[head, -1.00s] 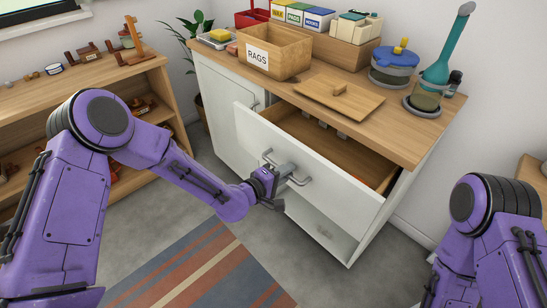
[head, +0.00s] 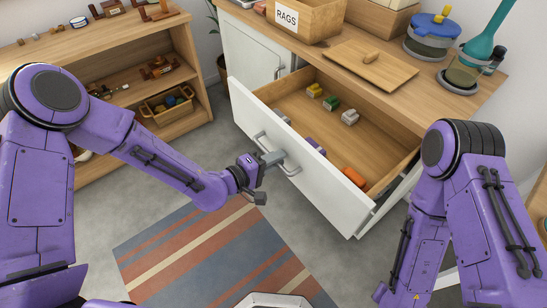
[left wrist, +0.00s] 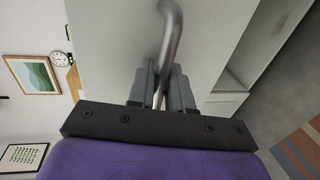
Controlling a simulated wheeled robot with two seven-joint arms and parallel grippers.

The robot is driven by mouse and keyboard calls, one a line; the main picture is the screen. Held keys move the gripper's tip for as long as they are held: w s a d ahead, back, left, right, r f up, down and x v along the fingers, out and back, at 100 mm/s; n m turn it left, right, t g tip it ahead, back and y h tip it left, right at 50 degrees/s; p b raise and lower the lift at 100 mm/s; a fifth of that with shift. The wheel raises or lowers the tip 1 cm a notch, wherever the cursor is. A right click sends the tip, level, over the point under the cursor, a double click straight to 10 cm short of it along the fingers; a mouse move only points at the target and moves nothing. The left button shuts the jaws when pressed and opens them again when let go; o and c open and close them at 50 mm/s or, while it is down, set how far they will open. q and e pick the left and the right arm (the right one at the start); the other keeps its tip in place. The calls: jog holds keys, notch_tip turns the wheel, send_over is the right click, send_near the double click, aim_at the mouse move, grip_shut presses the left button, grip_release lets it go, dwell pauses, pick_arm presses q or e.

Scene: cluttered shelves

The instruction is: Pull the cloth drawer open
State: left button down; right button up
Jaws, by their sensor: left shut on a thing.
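The white-fronted drawer (head: 306,165) in the cabinet is pulled well out. Its wooden inside shows several small items: yellow, green, grey, purple and orange. A metal bar handle (head: 277,153) is on its front. My left gripper (head: 272,159) is shut on this handle; in the left wrist view the grey fingers (left wrist: 160,88) close around the handle bar (left wrist: 171,35). My right arm (head: 465,190) is at the right in the head view, but its gripper is not visible.
A low shelf (head: 185,75) stands at the left. A striped rug (head: 215,255) lies on the floor.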

pick_arm(q)
jog(key=c, duration=1.2)
grip_release()
jog(key=v, duration=1)
jog(key=shift+s+a, duration=0.15)
jog(key=shift+s, duration=0.1)
